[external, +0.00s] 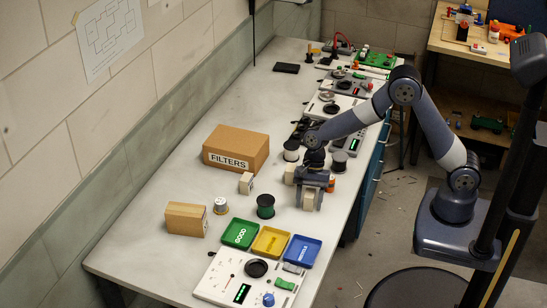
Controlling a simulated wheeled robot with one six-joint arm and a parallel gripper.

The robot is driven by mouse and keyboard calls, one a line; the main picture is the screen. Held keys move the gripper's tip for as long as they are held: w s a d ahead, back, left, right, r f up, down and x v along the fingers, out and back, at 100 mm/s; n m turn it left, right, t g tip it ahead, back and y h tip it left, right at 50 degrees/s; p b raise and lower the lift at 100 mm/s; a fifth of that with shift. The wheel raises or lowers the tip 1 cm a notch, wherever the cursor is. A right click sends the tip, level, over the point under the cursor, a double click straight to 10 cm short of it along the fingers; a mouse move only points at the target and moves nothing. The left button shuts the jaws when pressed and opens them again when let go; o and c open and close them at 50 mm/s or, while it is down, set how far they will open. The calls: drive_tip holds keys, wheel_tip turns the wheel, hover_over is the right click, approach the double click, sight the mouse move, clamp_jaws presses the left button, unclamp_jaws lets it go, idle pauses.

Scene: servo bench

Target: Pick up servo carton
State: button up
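My gripper (311,195) points down low over the right half of the bench, seen from behind. A pale block shows at its fingers; I cannot tell whether this is a carton or part of the gripper, or whether the fingers are closed on it. A small cream carton (246,183) with a dark mark stands to the left of the gripper, apart from it. Another pale small box (290,174) shows just left of my wrist, partly hidden. No label reading "servo" is legible.
A brown FILTERS box (232,150), a tan block (186,219), a silver spool (221,206) and a dark green spool (265,206) stand left of the gripper. Green (240,235), yellow (271,241) and blue (303,251) trays lie in front.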

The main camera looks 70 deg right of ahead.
drive_tip(key=c, duration=1)
drive_tip(key=shift+o, duration=0.2)
